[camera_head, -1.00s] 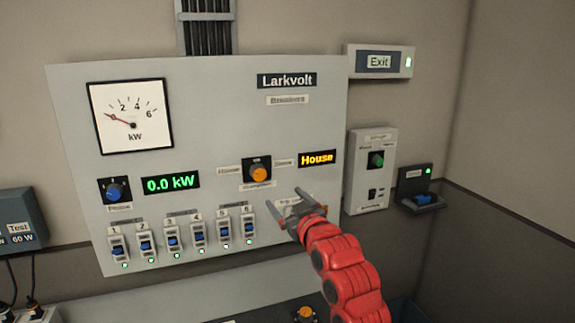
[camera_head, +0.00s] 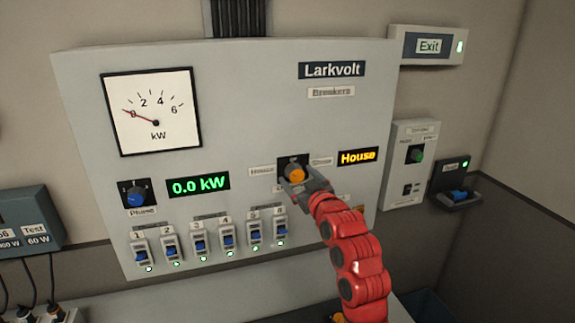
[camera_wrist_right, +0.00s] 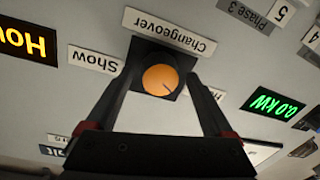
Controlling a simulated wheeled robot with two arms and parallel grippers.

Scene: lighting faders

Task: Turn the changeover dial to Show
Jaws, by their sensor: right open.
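The changeover dial is an orange knob (camera_head: 296,175) on a black square plate in the grey Larkvolt panel (camera_head: 230,110). The display (camera_head: 358,157) to its right reads House. In the right wrist view the dial (camera_wrist_right: 160,80) shows between my fingers, with the Changeover label (camera_wrist_right: 170,31) and the Show label (camera_wrist_right: 95,59) upside down. My right gripper (camera_head: 300,186) is open at the dial, its fingers (camera_wrist_right: 165,82) on either side of the knob. I cannot tell whether they touch it. My left gripper is not in view.
A row of breaker switches (camera_head: 227,241) runs along the lower panel, left of my right arm. A blue phase knob (camera_head: 134,198) sits at the left below the kW meter (camera_head: 152,111). A smaller control box (camera_head: 411,165) is on the wall to the right.

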